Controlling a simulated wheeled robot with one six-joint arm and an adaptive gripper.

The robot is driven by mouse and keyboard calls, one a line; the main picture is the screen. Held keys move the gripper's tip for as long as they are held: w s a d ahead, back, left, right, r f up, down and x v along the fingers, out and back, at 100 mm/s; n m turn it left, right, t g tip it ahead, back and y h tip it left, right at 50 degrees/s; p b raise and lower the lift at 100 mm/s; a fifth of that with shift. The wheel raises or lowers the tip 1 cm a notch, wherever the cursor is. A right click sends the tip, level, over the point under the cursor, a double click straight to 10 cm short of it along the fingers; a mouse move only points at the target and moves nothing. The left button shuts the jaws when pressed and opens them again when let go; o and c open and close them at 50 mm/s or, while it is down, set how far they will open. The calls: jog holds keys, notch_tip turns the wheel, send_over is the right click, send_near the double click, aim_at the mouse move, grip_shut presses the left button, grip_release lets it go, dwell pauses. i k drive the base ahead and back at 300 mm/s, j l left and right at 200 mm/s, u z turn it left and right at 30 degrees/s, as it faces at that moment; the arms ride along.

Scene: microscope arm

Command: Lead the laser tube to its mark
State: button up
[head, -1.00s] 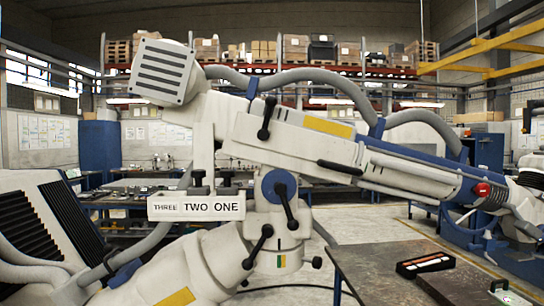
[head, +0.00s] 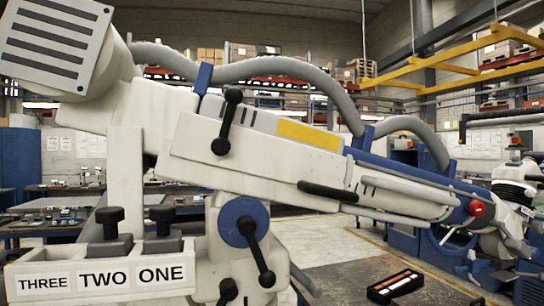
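A large white tilted arm (head: 255,150) crosses the middle of the view, sloping down to the right. Its lower right end is a white and blue tube section (head: 405,190) with a red knob (head: 476,208); I cannot tell for certain whether this is the laser tube. A white holder labelled THREE, TWO, ONE (head: 106,277) stands at lower left, with two black knobs above it. A blue round joint with a black lever (head: 243,222) is under the arm. I cannot pick out the mark. My gripper is not in view.
A black case (head: 396,287) with pale sticks lies on a dark tabletop (head: 350,270) at lower right. A louvred white head (head: 58,45) fills the upper left. Grey hoses (head: 300,70) run over the arm. Open floor shows behind the arm, right of centre.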

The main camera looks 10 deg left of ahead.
aim_at(71, 53)
jog(key=i+j+z, duration=0.3)
jog(key=i+j, duration=0.15)
jog(key=i+j+z, duration=0.3)
jog(key=i+j, duration=0.3)
